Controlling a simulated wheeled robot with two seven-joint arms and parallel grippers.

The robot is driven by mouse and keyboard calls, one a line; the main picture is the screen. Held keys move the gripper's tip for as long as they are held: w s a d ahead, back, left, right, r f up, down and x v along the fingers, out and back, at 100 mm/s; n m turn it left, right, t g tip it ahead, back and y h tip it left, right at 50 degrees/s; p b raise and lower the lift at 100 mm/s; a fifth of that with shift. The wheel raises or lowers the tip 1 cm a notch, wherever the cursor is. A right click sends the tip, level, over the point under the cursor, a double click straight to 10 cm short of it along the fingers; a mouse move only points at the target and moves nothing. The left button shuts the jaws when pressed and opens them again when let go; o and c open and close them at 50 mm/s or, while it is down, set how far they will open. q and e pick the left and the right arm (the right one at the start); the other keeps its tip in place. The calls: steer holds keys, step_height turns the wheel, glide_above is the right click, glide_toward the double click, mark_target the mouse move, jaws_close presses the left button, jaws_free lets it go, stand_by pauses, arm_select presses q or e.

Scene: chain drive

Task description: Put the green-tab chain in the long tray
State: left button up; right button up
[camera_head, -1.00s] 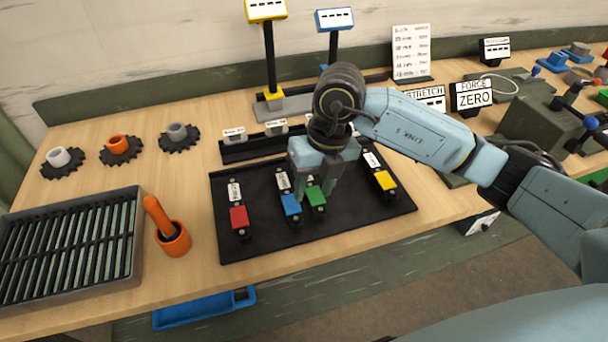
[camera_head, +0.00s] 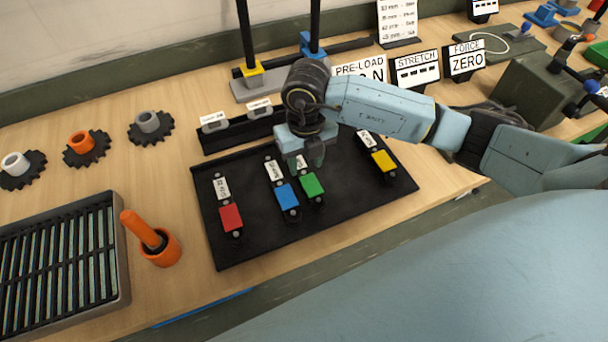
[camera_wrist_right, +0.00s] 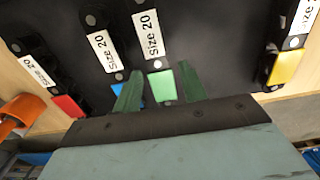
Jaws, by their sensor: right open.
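The green-tab chain (camera_head: 312,186) lies on the black mat (camera_head: 350,208), just right of the blue-tab chain (camera_head: 287,195). My right gripper (camera_head: 307,164) is over its far part, pointing down. In the right wrist view the green tab (camera_wrist_right: 161,86) shows between the two open fingers (camera_wrist_right: 160,92), with a "Size 20" label (camera_wrist_right: 150,36) beyond it. I cannot tell whether the fingers touch the chain. Which container is the long tray is not clear from these frames. My left gripper is not in view.
A red-tab chain (camera_head: 231,217) and a yellow-tab chain (camera_head: 383,161) lie on the same mat. A slatted grey tray (camera_head: 122,270) and an orange cup (camera_head: 164,250) with an orange-handled tool stand at left. Several toothed wheels (camera_head: 87,150) lie behind. Signs (camera_head: 415,72) stand behind my right arm.

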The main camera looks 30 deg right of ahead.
mark_target(304, 172)
step_height(304, 172, down, 4)
steer(key=shift+w+a+f, duration=0.15)
steer(key=shift+f, duration=0.1)
jaws_close()
